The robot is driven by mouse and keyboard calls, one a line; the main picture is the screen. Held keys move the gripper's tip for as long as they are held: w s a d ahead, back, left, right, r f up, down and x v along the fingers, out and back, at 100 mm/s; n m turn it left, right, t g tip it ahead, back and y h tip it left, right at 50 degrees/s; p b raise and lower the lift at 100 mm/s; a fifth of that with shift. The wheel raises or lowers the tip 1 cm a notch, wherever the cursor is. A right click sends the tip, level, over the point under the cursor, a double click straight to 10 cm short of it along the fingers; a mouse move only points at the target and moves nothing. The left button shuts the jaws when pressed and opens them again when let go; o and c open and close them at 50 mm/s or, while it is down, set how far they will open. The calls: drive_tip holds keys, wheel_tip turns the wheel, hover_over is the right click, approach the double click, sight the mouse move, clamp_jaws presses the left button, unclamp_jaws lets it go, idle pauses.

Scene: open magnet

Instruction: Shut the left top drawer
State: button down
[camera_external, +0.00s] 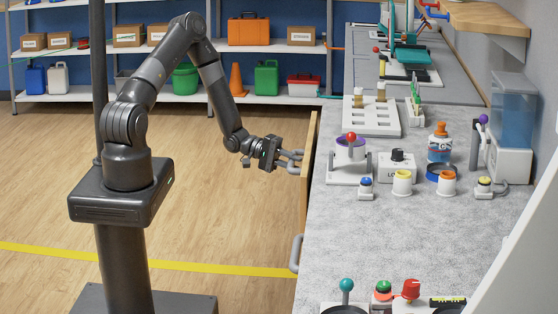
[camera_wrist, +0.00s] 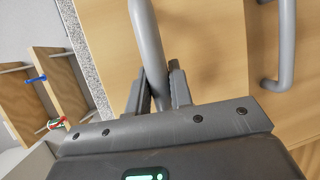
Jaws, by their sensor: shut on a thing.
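The pulled-out drawer shows its wooden front (camera_external: 308,180) standing out from the counter's left side in the external view. Its wooden face (camera_wrist: 205,50) fills much of the wrist view. My gripper (camera_external: 288,158) is at this front, shut on the drawer's grey handle (camera_wrist: 147,40). In the wrist view the handle bar passes between the fingers of my gripper (camera_wrist: 158,88). The inside of the drawer is hidden in both views.
The grey worktop (camera_external: 400,235) carries several small items, including a red-topped device (camera_external: 350,148) near the drawer. A second handle (camera_external: 296,253) sticks out nearer the camera; another handle (camera_wrist: 286,45) shows at right in the wrist view. The floor (camera_external: 230,225) beside the counter is clear.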

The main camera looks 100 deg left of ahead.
drive_tip(key=w, duration=0.6)
drive_tip(key=shift+w, duration=0.15)
drive_tip(key=c, duration=1.3)
unclamp_jaws()
drive_tip(key=v, duration=1.1)
drive_tip(key=shift+w, duration=0.1)
